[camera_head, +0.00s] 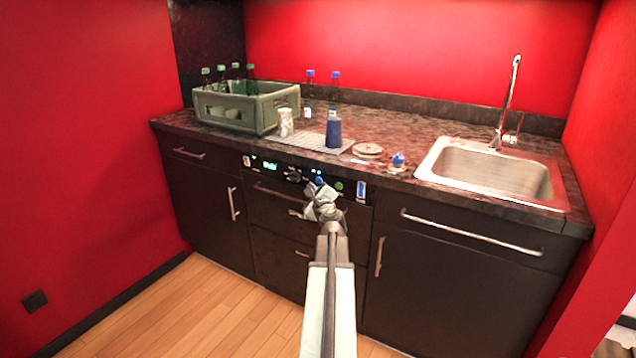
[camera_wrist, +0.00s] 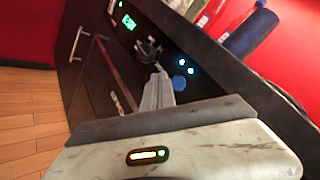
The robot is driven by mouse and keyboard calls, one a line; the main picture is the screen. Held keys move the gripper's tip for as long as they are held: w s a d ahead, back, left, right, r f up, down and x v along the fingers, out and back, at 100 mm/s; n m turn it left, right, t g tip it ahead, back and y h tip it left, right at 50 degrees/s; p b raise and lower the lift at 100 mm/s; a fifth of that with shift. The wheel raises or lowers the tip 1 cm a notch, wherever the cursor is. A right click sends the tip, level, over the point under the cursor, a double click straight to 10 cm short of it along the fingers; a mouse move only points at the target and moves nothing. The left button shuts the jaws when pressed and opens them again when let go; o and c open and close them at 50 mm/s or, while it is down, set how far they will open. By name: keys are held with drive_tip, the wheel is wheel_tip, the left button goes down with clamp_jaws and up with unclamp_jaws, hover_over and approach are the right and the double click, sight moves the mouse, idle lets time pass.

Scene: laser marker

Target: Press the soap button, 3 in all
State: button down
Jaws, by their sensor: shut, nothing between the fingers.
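A black control panel (camera_head: 270,170) runs along the counter front. It has a green display (camera_head: 269,165), a dark knob (camera_head: 293,175) and a blue round button (camera_head: 320,180). In the wrist view I see the green display (camera_wrist: 128,21), the knob (camera_wrist: 148,48), the blue button (camera_wrist: 179,83) and two small lit dots (camera_wrist: 186,67). No readable label tells which one is the soap button. My gripper (camera_head: 317,189) is shut and empty, held in front of the panel. In the wrist view its fingertips (camera_wrist: 159,72) lie between the knob and the blue button; contact cannot be told.
A sink (camera_head: 488,172) is at right. Drawer handles (camera_head: 272,190) stick out below the panel.

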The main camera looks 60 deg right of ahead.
drive_tip(key=a, duration=0.3)
drive_tip(key=shift+a, duration=0.15)
idle(2.4)
drive_tip(key=w+a+f+n+y, duration=0.4)
drive_tip(key=w+a+n, duration=0.25)
drive_tip(key=a, duration=0.65)
drive_tip(key=w+a+f+n+g+y, duration=0.1)
drive_tip(key=w+a+f+n+y, duration=0.4)
drive_tip(key=w+a, duration=0.5)
drive_tip(key=w+a+f+n+y, duration=0.4)
drive_tip(key=a+n, duration=0.3)
drive_tip(key=a, duration=0.8)
drive_tip(key=a+f+n+g+y, duration=0.15)
drive_tip(key=a+n, duration=0.25)
drive_tip(key=a, duration=0.4)
drive_tip(key=a+f+n+g+y, duration=0.1)
drive_tip(key=a+f+n+g, duration=0.25)
drive_tip(key=a, duration=0.45)
drive_tip(key=s+a+f+n+g+h, duration=0.3)
drive_tip(key=s+a+n+g, duration=0.3)
drive_tip(key=s+a+n, duration=0.3)
drive_tip(key=s+a+f, duration=0.1)
drive_tip(key=s+a, duration=0.1)
drive_tip(key=a, duration=0.2)
drive_tip(key=shift+s+a, duration=0.3)
drive_tip(key=shift+s, duration=0.1)
